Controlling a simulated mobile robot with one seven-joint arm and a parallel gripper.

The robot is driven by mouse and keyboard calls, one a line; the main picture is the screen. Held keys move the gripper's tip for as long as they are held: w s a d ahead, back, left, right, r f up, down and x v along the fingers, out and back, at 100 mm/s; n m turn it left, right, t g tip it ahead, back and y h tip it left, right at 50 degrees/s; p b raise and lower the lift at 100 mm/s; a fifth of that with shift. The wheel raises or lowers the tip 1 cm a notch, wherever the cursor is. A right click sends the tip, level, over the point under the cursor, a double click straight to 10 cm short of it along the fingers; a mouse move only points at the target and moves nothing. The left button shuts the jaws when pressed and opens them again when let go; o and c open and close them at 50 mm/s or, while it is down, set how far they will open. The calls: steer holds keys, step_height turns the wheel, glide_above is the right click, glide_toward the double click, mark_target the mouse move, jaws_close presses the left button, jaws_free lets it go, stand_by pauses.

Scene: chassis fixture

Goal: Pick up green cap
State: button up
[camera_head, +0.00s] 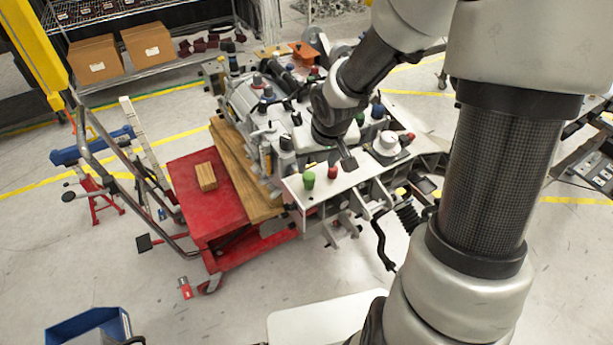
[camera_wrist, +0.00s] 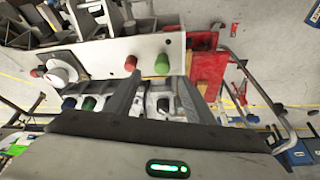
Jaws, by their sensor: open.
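A green cap (camera_head: 308,180) stands on the near edge of a pale metal plate of the fixture. It also shows in the wrist view (camera_wrist: 162,64), just beyond the space between my fingers. A red cap (camera_head: 332,172) stands close beside it, also seen in the wrist view (camera_wrist: 130,63). A second green cap (camera_head: 360,118) sits farther back near a blue cap (camera_head: 378,112). My gripper (camera_head: 346,160) is open and empty, above the fixture and to the right of the near green cap. In the wrist view its fingers (camera_wrist: 160,88) are spread apart.
A white round knob (camera_head: 388,140) and another red cap (camera_head: 409,136) stand right of my gripper. A red cart (camera_head: 205,215) carries a wooden block (camera_head: 206,177) at left. A blue bin (camera_head: 88,325) lies at the lower left. The floor in front is mostly free.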

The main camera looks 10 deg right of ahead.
mark_target(309, 174)
steer(key=b+x, duration=0.1)
steer(key=x, duration=0.4)
steer(key=shift+w+f+b, duration=0.1)
steer(key=shift+f+b, duration=0.15)
steer(key=shift+b, duration=0.05)
steer(key=shift+w+a+b+x, duration=0.15)
steer(key=shift+b+x, duration=0.1)
steer(key=shift+x, duration=0.65)
steer(key=shift+w+a+b+x, duration=0.1)
steer(key=shift+w+b+x, duration=0.1)
steer(key=shift+x, duration=0.65)
steer(key=shift+w+a+b+x, duration=0.1)
steer(key=shift+b+x, duration=0.15)
steer(key=shift+x, duration=0.65)
steer(key=shift+r, duration=0.2)
jaws_close()
